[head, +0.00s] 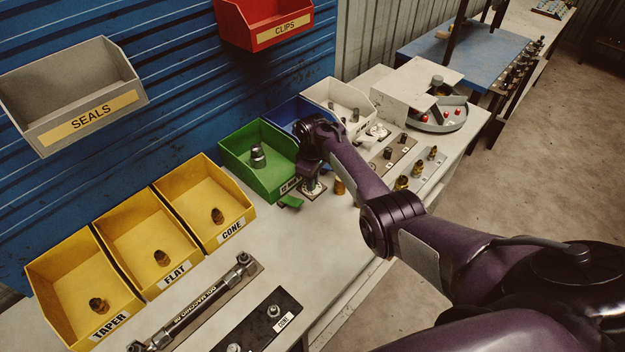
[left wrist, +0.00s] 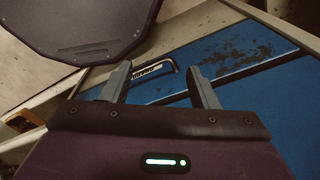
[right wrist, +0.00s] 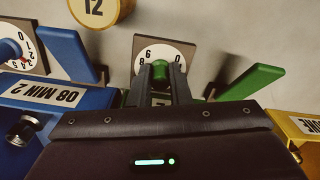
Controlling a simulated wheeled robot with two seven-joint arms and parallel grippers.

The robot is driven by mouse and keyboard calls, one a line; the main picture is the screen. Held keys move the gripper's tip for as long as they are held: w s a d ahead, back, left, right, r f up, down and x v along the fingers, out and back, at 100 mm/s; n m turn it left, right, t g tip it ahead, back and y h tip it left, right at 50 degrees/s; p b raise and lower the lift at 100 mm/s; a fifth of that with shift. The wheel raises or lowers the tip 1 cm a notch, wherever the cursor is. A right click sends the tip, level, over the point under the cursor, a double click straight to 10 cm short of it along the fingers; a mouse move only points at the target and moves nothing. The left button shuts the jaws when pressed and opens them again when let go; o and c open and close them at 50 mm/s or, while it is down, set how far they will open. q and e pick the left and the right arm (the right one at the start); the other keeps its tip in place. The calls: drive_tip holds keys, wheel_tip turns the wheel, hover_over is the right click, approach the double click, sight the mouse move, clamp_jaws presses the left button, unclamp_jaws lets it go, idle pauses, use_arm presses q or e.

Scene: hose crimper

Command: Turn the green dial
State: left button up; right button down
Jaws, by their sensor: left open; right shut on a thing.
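In the head view my right gripper (head: 311,180) reaches down beside the green bin (head: 262,176), and I cannot make out the dial there. The pointer and the lower part of the scale are hidden by the fingers. My left gripper (left wrist: 157,76) is open and empty in the left wrist view, over a worn blue surface (left wrist: 240,70).
A blue dial (right wrist: 8,48) on its own plate is left of the green one in the right wrist view. A blue bin (head: 297,112) and yellow bins (head: 205,205) flank the green bin. Brass fittings (head: 402,183) stand close to my right arm.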

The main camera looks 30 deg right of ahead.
drive_tip(key=c, duration=1.3)
unclamp_jaws()
drive_tip(key=shift+c, duration=0.2)
wheel_tip(320, 180, up, 8)
drive_tip(key=shift+f, duration=0.1)
